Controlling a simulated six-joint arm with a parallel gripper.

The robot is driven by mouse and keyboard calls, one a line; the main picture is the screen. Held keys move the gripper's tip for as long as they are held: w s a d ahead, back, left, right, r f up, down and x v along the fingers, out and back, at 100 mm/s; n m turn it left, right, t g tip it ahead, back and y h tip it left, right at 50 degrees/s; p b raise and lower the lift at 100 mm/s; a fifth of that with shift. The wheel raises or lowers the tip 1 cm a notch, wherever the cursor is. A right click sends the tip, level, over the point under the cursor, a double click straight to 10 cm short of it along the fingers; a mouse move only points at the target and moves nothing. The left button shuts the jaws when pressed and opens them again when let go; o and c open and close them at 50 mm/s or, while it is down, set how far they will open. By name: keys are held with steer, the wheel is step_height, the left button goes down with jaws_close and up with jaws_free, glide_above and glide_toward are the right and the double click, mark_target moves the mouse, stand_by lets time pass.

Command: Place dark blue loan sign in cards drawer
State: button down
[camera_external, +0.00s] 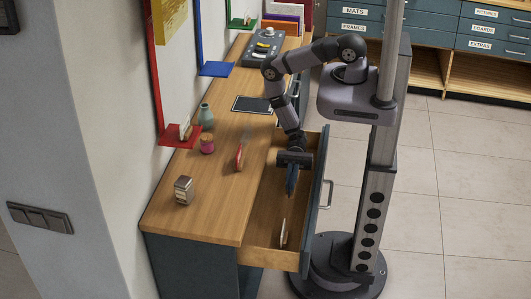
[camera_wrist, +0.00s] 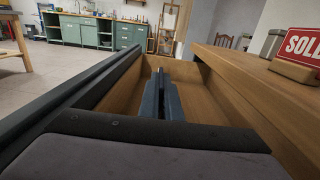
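The drawer (camera_external: 262,222) below the counter stands pulled open, and it also fills the middle of the wrist view (camera_wrist: 205,98). My gripper (camera_external: 291,192) points down into the drawer from above. In the wrist view its dark fingers (camera_wrist: 162,98) are close together, and I cannot tell whether a thin thing sits between them. A small pale upright sign (camera_external: 284,233) stands edge-on in the near part of the drawer, apart from my gripper. Its face colour is hidden. I cannot make out a dark blue loan sign for certain.
On the counter (camera_external: 215,215), a red SOLD sign (camera_external: 239,157) stands near the drawer; it is at the right of the wrist view (camera_wrist: 300,48). A metallic box (camera_external: 184,190), a pink jar (camera_external: 207,144) and a green vase (camera_external: 206,117) stand left. The drawer front (camera_external: 314,210) rises at the right.

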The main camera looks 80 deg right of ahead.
mark_target(291, 194)
steer(key=shift+f, duration=0.9)
steer(key=shift+f, duration=1.85)
steer(key=shift+f+b, duration=0.25)
steer(key=shift+b, duration=0.05)
steer(key=c, duration=2)
jaws_free()
steer(key=shift+r, duration=0.1)
steer(key=shift+r+p, duration=0.2)
steer(key=shift+p, duration=0.1)
